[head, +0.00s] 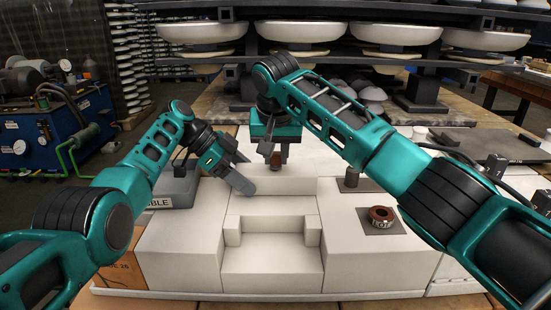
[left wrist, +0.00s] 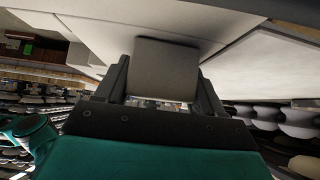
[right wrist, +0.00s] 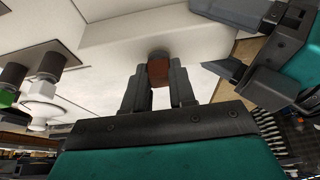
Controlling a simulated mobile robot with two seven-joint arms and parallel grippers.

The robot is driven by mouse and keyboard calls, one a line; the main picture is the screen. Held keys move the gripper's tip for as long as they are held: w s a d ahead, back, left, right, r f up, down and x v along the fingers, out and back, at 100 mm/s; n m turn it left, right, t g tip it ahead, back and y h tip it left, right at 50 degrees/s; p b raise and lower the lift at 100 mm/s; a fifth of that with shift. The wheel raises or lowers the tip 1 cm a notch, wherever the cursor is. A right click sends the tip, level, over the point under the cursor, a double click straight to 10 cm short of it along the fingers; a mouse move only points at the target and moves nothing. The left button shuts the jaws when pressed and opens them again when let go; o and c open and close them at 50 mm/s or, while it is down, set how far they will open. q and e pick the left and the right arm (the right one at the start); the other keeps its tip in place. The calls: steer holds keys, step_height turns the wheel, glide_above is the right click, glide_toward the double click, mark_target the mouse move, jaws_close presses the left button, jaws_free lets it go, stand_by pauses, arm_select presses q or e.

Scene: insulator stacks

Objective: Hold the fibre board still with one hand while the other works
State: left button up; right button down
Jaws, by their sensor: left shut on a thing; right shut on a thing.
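My left gripper (head: 241,180) reaches in from the left, low over the pale stepped block. In the left wrist view its fingers close on a flat grey piece with rounded corners (left wrist: 165,70), which I take for the fibre board; its far side lies against or near a pale surface. My right gripper (head: 275,150) points down behind the left one. It is shut on a small reddish-brown block (right wrist: 159,71), with a grey round end beyond it. The left gripper also shows in the right wrist view (right wrist: 262,78).
The pale stepped block (head: 270,260) fills the bench front. A grey tray (head: 175,188) is at left. Racks of white insulators (head: 300,32) stand behind.

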mark_target(275, 155)
step_height(275, 155, up, 10)
steer(key=shift+f, duration=0.25)
arm_select(q)
steer(key=o, duration=1.2)
steer(key=shift+o, duration=0.2)
